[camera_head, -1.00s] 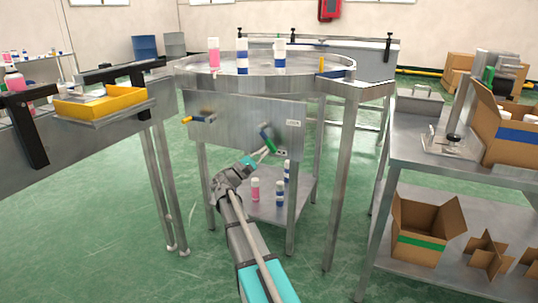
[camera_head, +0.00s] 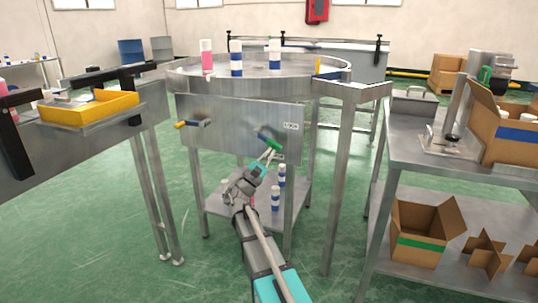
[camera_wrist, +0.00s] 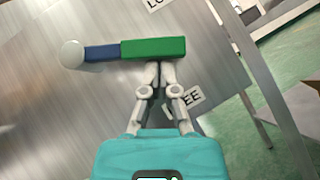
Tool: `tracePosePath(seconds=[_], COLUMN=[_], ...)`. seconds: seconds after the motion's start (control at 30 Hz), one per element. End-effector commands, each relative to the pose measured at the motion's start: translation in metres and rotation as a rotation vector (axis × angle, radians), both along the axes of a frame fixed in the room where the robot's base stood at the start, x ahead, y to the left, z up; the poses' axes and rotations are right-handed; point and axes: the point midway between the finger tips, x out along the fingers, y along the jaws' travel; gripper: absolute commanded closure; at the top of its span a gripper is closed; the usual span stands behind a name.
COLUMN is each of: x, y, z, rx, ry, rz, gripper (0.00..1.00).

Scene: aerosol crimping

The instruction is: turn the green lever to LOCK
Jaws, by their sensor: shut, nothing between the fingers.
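The lever (camera_head: 270,142) is on the grey panel under the round table, with its green grip at the lower right end. In the wrist view the green grip (camera_wrist: 153,47) continues into a blue part (camera_wrist: 101,52) and a pale round knob at the left. The LOCK label (camera_wrist: 160,3) is cut off at the top edge, above the grip. The FREE label (camera_wrist: 189,99) is below it, partly hidden by a finger. My gripper (camera_wrist: 160,68) is shut and empty, its fingertips at the underside of the green grip. They appear to touch it.
A yellow-tipped handle (camera_head: 190,124) is on the panel's left. Bottles stand on the round table (camera_head: 185,74) and on the shelf below. Table legs flank the panel. A workbench (camera_head: 410,150) with boxes is at the right, and a yellow tray (camera_head: 90,112) at the left.

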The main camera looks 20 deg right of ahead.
Motion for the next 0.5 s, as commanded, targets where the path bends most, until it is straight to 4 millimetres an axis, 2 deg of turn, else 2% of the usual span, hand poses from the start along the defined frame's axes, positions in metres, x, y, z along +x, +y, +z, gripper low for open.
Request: tracePosePath(seconds=[0.5], x=[-0.011], y=[-0.005], z=[0.025], rx=[0.000], ry=[-0.003], rz=[0.011], gripper=[1.00])
